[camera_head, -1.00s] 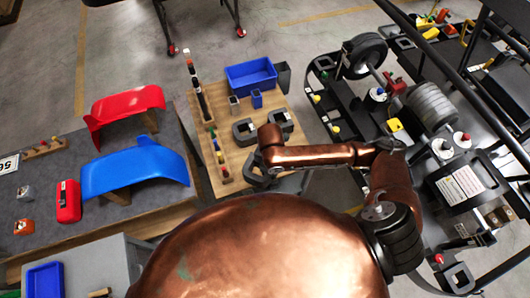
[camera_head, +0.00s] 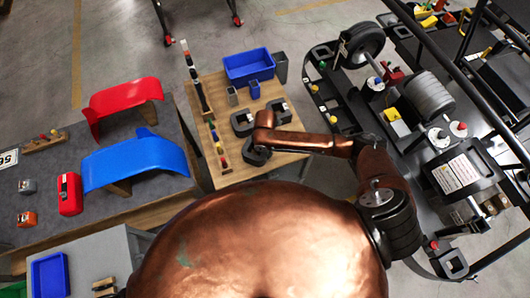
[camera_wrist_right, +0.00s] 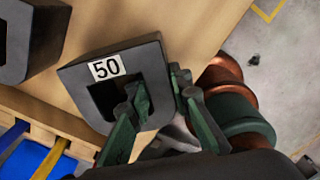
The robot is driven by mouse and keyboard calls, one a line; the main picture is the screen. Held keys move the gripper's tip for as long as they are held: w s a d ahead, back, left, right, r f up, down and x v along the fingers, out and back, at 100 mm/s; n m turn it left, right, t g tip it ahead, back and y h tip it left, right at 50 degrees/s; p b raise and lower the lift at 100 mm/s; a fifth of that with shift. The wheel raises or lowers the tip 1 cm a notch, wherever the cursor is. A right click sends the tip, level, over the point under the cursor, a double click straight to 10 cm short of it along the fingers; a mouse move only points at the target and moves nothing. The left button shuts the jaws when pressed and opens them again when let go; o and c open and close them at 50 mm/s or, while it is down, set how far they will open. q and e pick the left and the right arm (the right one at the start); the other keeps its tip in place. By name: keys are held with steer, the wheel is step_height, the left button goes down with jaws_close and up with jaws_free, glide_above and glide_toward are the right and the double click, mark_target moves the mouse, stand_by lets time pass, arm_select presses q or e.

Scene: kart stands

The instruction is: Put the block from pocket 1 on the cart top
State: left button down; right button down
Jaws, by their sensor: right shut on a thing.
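My right gripper (camera_wrist_right: 160,88) is shut on one side wall of a dark U-shaped block with a "50" label (camera_wrist_right: 148,60). One green finger is inside the block's opening and the other is outside it. In the head view, this block (camera_head: 256,158) is at the near part of the wooden table (camera_head: 228,178), below my right forearm. The gripper is mostly hidden there. I cannot tell whether the block touches the table. Two similar dark blocks stand farther back (camera_head: 242,124) (camera_head: 281,114). I cannot tell which surface is the cart top. My left gripper is out of view.
A blue bin (camera_head: 249,68) and small cups stand at the table's back. A rack of coloured pieces (camera_head: 217,148) lines its left edge. A kart frame (camera_head: 430,95) crowds the right. A grey top (camera_head: 97,255) with a blue tray is at lower left.

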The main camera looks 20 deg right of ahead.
steer(key=c, duration=1.8)
jaws_free()
steer(key=shift+o, duration=0.2)
step_height(320, 180, up, 12)
steer(key=shift+b, duration=0.4)
